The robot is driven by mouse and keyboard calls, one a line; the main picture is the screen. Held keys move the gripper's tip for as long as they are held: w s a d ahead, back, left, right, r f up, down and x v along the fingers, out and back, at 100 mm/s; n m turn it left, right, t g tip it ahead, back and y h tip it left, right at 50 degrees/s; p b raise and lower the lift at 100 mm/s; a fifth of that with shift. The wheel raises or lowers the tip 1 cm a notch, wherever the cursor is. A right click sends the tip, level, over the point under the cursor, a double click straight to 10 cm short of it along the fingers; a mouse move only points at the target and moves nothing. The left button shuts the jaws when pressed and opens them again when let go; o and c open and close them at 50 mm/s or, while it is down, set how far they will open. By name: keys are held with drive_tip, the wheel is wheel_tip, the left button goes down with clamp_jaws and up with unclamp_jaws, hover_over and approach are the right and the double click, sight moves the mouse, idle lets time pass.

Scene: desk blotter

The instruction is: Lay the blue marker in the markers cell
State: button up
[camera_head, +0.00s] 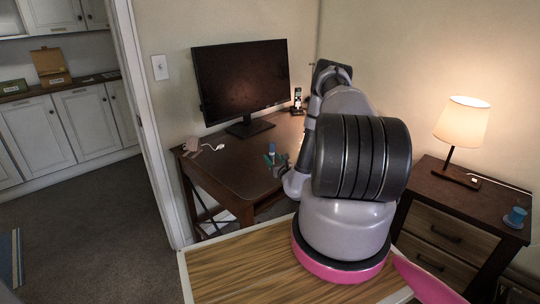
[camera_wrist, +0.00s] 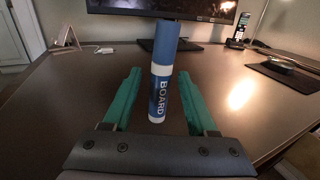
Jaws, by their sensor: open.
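The blue marker (camera_wrist: 160,80) has a blue cap, a white band and a blue label reading BOARD. In the wrist view it appears upright with its cap up, between my gripper's two teal fingers. My gripper (camera_wrist: 159,75) is open, with a visible gap between the marker and the left finger; the right finger is close beside it. In the head view my gripper (camera_head: 275,161) is over the desk's front right part, largely hidden by my arm. I cannot make out the markers cell in either view.
The brown desk (camera_head: 225,165) holds a monitor (camera_head: 240,80), a phone on a stand (camera_head: 297,98) and a white cable (camera_head: 212,147). A dark flat item (camera_wrist: 278,68) lies at the right. A nightstand (camera_head: 465,200) with a lit lamp (camera_head: 462,120) stands right. The desk's left half is mostly clear.

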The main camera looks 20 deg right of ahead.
drive_tip(key=s, duration=0.6)
drive_tip(key=shift+a, duration=0.15)
drive_tip(key=w+a+r+n+y, duration=0.2)
drive_tip(key=a+r+n+y, duration=0.25)
drive_tip(key=r, duration=0.45)
drive_tip(key=w+a+r+n+y, duration=0.25)
drive_tip(key=a+r+y, duration=0.25)
drive_tip(key=r, duration=0.3)
drive_tip(key=s+a+r+n+g+y, duration=0.4)
drive_tip(key=a+r+n+g, duration=0.15)
drive_tip(key=r, duration=0.25)
drive_tip(key=s+a+r+n+g+y, duration=0.3)
drive_tip(key=a+r+n+g+y, duration=0.15)
drive_tip(key=a+r+n, duration=0.3)
drive_tip(key=s+a+r+n+g+h, duration=0.2)
drive_tip(key=s+r+n+g+h, duration=0.15)
drive_tip(key=s, duration=0.35)
drive_tip(key=s+a+r+n+g+h, duration=0.25)
drive_tip(key=s+r+n+g, duration=0.2)
drive_tip(key=s, duration=0.35)
drive_tip(key=s+d+r+n+t+h, duration=0.4)
drive_tip(key=s+d+r+t+h, duration=0.3)
drive_tip(key=s+d+r+h, duration=0.2)
drive_tip(key=shift+s+r, duration=0.15)
drive_tip(key=shift+s, duration=1.1)
drive_tip(key=shift+d, duration=0.1)
